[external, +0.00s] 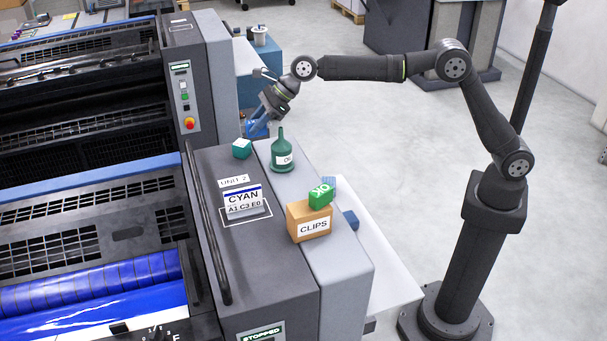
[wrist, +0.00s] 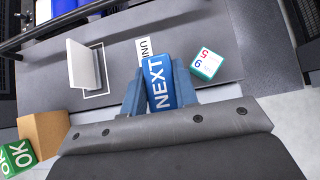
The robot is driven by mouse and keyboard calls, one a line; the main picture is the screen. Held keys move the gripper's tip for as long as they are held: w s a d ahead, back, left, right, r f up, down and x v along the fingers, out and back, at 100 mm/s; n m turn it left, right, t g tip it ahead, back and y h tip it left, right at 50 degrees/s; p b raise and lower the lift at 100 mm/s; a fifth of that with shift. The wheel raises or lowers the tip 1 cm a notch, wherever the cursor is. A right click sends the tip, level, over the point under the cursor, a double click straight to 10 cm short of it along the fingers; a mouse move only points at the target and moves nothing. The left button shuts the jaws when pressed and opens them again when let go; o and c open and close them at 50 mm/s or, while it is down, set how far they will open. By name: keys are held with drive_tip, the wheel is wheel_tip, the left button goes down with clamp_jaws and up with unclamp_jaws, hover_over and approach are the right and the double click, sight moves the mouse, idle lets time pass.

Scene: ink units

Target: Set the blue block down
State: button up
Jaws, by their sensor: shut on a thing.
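The blue block (wrist: 159,88), with white lettering on its face, is held between the two blue-grey fingers of my gripper (wrist: 156,75) in the wrist view. In the external view my gripper (external: 259,122) points down, with the blue block (external: 257,129) at its tips near the far end of the machine's side top. Part of the block is hidden by the fingers. Whether it touches any surface cannot be told.
A teal-and-white cube (external: 241,149) and a green bottle (external: 282,157) stand close to my gripper. A CYAN card stand (external: 243,198), a CLIPS box (external: 309,222) and a green OK block (external: 320,195) are nearer the front. The dark top has bare room between them.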

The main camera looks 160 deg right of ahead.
drive_tip(key=w+f, duration=0.2)
drive_tip(key=w, duration=0.1)
drive_tip(key=w+f, duration=0.2)
drive_tip(key=w, duration=0.2)
drive_tip(key=w+f, duration=0.3)
drive_tip(key=w, duration=0.1)
drive_tip(key=shift+w+a, duration=0.15)
drive_tip(key=shift+a, duration=0.25)
drive_tip(key=shift+f, duration=1.95)
drive_tip(key=shift+f, duration=0.1)
drive_tip(key=o, duration=1)
drive_tip(key=shift+f, duration=0.1)
drive_tip(key=shift+a+r, duration=0.1)
drive_tip(key=shift+r, duration=0.25)
drive_tip(key=v, duration=1.1)
drive_tip(key=shift+s+a+r, duration=0.2)
drive_tip(key=shift+s, duration=0.05)
